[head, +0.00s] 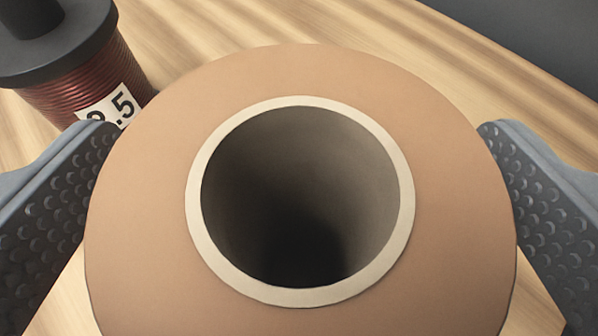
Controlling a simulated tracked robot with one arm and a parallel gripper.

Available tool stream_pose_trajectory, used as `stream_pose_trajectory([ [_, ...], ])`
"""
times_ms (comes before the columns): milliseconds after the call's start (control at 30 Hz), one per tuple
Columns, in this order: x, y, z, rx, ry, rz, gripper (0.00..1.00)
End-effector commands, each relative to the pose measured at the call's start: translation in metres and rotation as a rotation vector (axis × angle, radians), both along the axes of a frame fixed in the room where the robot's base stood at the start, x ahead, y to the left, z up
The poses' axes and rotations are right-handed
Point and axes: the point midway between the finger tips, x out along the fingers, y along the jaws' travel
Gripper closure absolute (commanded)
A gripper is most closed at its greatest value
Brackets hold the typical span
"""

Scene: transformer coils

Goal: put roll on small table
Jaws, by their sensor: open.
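A large brown roll (140,200) with a pale core ring and a dark hollow centre fills the middle of the head view. It stands upright, seen from above, on a light wooden surface (330,25). My gripper (300,195) is open, with one grey dimpled finger on each side of the roll. Whether the fingers touch the roll cannot be told. The small table cannot be made out as such in this view.
A coil of dark red wire (75,85) with a black top and a white label ending in ".5" stands at the upper left, close to the left finger. A dark grey area (530,35) lies beyond the wood edge at the upper right. Bare wood shows behind the roll.

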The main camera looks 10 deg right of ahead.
Motion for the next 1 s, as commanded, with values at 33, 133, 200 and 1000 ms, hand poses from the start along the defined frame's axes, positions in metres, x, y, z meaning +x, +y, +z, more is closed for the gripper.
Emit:
stream_pose_trajectory([
  [33, 0.000, 0.000, 0.002, 0.000, 0.000, 0.000, 0.00],
  [133, -0.004, 0.002, 0.004, -0.001, 0.000, 0.000, 0.00],
  [200, -0.009, 0.003, 0.006, -0.002, -0.001, 0.001, 0.00],
  [1000, -0.102, 0.022, 0.045, -0.001, -0.002, 0.001, 0.00],
])
